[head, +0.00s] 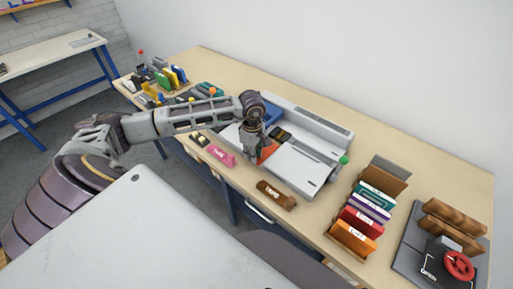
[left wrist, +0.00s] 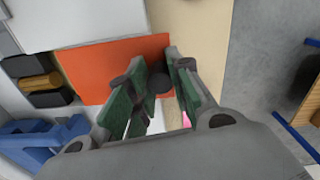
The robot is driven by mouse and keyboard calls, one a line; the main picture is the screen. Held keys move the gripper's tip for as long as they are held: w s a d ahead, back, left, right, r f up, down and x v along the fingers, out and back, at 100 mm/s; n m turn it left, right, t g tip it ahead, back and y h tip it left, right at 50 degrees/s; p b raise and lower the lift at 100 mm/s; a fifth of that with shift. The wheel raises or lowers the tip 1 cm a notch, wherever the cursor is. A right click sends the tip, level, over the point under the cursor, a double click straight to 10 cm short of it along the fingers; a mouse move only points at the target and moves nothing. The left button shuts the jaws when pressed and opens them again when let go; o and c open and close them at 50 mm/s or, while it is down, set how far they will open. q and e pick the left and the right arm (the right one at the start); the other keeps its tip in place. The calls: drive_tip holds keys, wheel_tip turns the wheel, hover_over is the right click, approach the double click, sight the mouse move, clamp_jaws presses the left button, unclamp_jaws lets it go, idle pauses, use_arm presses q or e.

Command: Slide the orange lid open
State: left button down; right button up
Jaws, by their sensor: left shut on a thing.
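The orange lid (head: 267,151) is a flat panel at the front of the white and grey unit (head: 300,168), mostly hidden by my left gripper in the head view. In the left wrist view the orange lid (left wrist: 112,62) lies flat beyond my fingers, beside the white panel. My left gripper (head: 254,153) points down at the lid's edge. In the left wrist view its green-padded fingers (left wrist: 158,72) are closed around a small dark round knob (left wrist: 158,83) over the lid. My right gripper is out of view.
A pink piece (head: 221,155) and a brown block (head: 276,195) lie near the table's front edge. A rack of coloured cards (head: 364,214) stands right.

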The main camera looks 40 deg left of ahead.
use_arm(q)
drive_tip(key=shift+s+a, duration=0.1)
drive_tip(key=shift+s, duration=0.6)
drive_tip(key=c, duration=1.3)
unclamp_jaws()
drive_tip(key=shift+o, duration=0.2)
wheel_tip(320, 180, up, 12)
